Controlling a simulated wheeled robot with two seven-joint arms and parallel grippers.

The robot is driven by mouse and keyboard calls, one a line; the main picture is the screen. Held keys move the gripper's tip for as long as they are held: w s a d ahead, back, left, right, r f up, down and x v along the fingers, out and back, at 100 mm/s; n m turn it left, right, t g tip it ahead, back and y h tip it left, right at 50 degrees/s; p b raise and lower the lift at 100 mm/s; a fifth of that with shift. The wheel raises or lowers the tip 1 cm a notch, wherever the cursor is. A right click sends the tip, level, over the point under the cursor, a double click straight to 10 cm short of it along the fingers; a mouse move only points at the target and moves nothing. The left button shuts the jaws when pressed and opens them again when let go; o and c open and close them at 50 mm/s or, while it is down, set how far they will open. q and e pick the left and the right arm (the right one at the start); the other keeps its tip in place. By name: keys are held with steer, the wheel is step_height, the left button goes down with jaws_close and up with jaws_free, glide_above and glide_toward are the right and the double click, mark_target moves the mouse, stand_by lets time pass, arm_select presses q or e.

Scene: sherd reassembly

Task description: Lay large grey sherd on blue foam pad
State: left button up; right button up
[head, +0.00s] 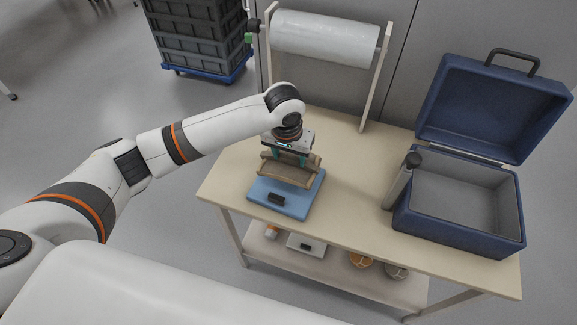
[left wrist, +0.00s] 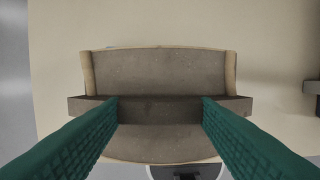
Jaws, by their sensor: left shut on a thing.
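My left gripper (head: 288,152) is shut on the large grey sherd (head: 287,174) and points down over the blue foam pad (head: 296,208). In the left wrist view the green fingers (left wrist: 160,104) close on a dark grey strip across the sherd (left wrist: 160,70), which has a curved grey face and tan edges. The sherd looks level, just above or touching the pad; I cannot tell which. Much of the pad's back is hidden by the sherd and gripper. My right gripper is not in view.
An open blue case (head: 402,222) with a grey lining stands at the table's right. A dark-topped grey cylinder (head: 400,182) stands beside it. A paper roll (head: 325,38) stands at the back. The cream table (head: 345,200) is clear between pad and case. Its lower shelf holds several things.

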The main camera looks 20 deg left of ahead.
mark_target(288, 162)
arm_select(q)
steer(key=shift+a+f, duration=0.1)
steer(key=shift+f, duration=2.5)
steer(key=o, duration=1.2)
steer(key=r, duration=0.4)
steer(key=s+r, duration=0.1)
steer(key=r, duration=0.7)
steer(key=shift+s, duration=0.4)
